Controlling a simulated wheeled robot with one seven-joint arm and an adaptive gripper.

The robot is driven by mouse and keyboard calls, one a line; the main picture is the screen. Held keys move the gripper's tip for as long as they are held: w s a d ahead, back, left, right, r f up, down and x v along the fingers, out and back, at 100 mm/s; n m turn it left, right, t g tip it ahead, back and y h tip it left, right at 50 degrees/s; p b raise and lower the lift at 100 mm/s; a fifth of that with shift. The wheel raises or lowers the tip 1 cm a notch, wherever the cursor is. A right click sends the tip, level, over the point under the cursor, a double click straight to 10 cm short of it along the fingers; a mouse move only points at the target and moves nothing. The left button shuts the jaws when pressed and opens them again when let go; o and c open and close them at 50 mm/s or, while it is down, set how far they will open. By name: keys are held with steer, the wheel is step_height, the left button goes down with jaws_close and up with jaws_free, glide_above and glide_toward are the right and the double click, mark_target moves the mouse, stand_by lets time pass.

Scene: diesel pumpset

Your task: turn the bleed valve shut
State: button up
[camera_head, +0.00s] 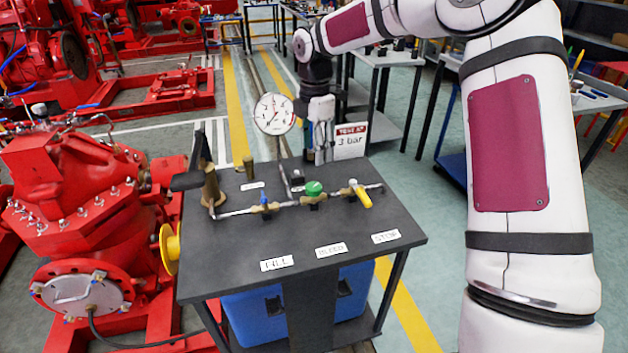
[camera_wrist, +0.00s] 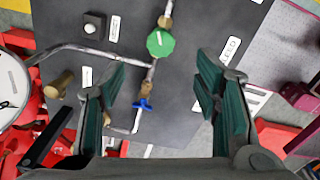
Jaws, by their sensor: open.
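The bleed valve is a round green knob (camera_head: 314,188) on the pipe line across the dark bench top, between a blue-handled and a yellow-handled valve. In the wrist view the green knob (camera_wrist: 160,42) lies just beyond the gap between my fingertips, apart from both, with a pale mark on its top. My gripper (camera_wrist: 161,64) is open and empty, with green-padded fingers spread wide. In the head view my gripper (camera_head: 319,140) hangs above the back of the bench, behind the knob.
The blue handle (camera_wrist: 143,104) sits on the same pipe, between my fingers in the wrist view. The yellow lever (camera_head: 361,195) is right of the knob. A pressure gauge (camera_head: 274,113) and a "3 bar" sign (camera_head: 352,141) stand at the back. The bench front (camera_head: 300,242) is clear except labels.

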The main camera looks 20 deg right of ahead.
mark_target(315, 186)
step_height(315, 186, down, 11)
steer(key=shift+f, duration=0.1)
stand_by(0.3)
steer(key=c, duration=1.1)
